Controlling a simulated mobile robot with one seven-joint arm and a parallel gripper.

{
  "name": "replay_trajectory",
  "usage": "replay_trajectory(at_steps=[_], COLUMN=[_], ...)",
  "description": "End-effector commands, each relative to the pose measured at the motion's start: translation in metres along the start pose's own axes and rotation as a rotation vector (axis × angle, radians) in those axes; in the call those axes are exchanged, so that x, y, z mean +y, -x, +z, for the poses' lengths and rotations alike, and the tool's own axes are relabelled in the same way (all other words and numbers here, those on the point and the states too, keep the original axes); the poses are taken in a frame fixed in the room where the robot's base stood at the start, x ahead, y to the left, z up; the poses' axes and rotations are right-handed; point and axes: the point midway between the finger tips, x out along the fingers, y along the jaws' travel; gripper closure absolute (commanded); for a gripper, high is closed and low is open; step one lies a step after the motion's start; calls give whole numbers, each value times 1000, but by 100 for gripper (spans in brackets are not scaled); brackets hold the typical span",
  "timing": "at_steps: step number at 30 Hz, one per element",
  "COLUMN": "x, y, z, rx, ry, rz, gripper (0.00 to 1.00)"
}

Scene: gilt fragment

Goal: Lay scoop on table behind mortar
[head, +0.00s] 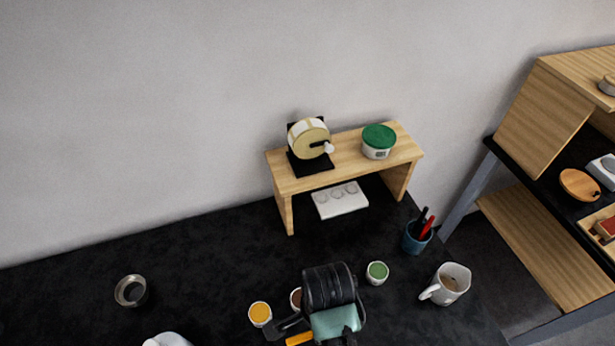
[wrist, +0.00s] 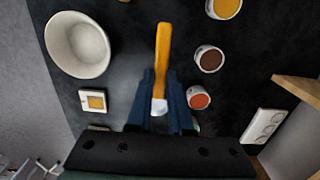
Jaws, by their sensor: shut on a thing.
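The scoop (wrist: 163,52) has an orange handle and a pale end. My gripper (wrist: 160,90) is shut on the scoop near its pale end, with the handle pointing up the wrist view. In the head view, a bit of the orange handle (head: 299,339) shows beside my gripper, and my arm hides the rest. A white bowl that looks like the mortar (wrist: 78,45) stands on the black table (wrist: 122,60), left of the scoop and apart from it. A white rim (head: 167,340) at the bottom edge of the head view seems to be the same bowl.
Small cups of yellow (wrist: 226,7), brown (wrist: 208,59) and red (wrist: 198,98) stand right of the scoop. A wooden riser (head: 345,160), pen cup (head: 416,238) and mug (head: 449,285) are farther right. A steel bowl (head: 131,291) stands left, with clear table between.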

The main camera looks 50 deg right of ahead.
Motion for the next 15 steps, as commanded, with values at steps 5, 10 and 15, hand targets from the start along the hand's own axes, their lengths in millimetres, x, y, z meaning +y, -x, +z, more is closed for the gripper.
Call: replay_trajectory(at_steps=[5, 10, 15], x=[0, 0, 1], y=[-33, -45, -74], z=[-1, -1, -2], rx=[0, 0, -1], ry=[2, 3, 3], rz=[0, 3, 5], gripper=[100, 100, 100])
